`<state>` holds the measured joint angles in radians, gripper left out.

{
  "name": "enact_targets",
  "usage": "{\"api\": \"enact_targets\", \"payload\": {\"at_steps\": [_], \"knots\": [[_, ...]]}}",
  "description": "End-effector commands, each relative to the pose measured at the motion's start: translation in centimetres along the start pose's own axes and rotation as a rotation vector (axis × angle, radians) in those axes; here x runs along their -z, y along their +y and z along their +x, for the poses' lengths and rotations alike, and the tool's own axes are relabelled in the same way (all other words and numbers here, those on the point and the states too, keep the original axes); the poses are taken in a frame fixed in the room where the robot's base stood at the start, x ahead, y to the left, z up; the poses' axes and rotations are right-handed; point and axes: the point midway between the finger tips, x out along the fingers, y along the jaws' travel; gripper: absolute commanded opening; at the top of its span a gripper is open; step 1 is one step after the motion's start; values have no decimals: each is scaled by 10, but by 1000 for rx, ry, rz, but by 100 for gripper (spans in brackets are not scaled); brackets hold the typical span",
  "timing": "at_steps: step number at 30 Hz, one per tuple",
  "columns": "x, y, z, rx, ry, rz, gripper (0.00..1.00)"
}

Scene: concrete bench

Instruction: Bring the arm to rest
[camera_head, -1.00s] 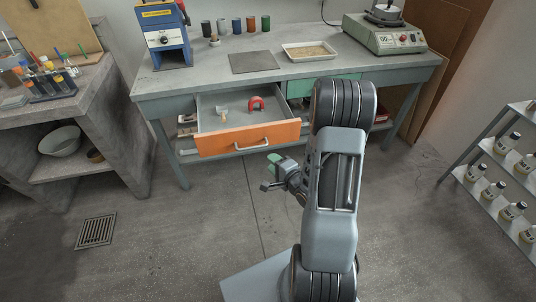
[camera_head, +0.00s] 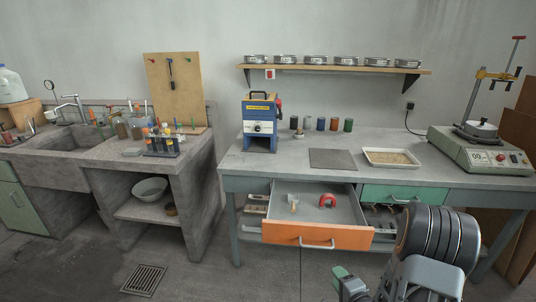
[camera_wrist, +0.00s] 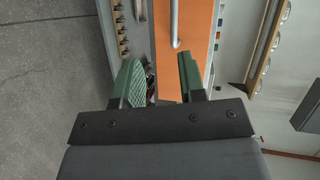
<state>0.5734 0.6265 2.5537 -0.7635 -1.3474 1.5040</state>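My arm shows at the lower right in the head view, folded low in front of the bench. My gripper (camera_head: 346,284) with its green fingers is at the bottom edge, below and in front of the orange drawer, touching nothing that I can see. In the wrist view my gripper (camera_wrist: 160,66) is open. Its two green fingers stand apart with nothing held between them. The orange drawer front (camera_wrist: 197,40) and its handle (camera_wrist: 174,24) lie beyond the fingertips.
The orange drawer (camera_head: 290,235) is pulled out of the bench (camera_head: 240,163), holding a red magnet (camera_head: 327,201) and a small brush (camera_head: 294,203). A green drawer (camera_head: 385,194) is shut. A concrete sink unit (camera_head: 98,170) stands left. Floor is free around the drain grate (camera_head: 143,280).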

Motion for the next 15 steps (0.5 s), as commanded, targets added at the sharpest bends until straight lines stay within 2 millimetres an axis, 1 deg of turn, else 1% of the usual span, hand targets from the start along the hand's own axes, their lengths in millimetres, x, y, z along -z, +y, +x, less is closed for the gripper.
{"api": "enact_targets", "payload": {"at_steps": [2, 3, 5, 6, 7, 9, 11, 14, 15], "knots": [[3, 23, -1, -128, 10, -105, 37], [6, 38, -4, -216, 12, -170, 37], [11, 60, -11, -365, 7, -271, 37], [17, 70, -17, -464, 0, -344, 37], [21, 75, -22, -536, -11, -399, 37], [28, 76, -36, -694, -52, -520, 37], [32, 69, -48, -816, -101, -612, 37], [32, 44, -70, -989, -210, -741, 37], [30, 29, -79, -1046, -262, -783, 37]]}}
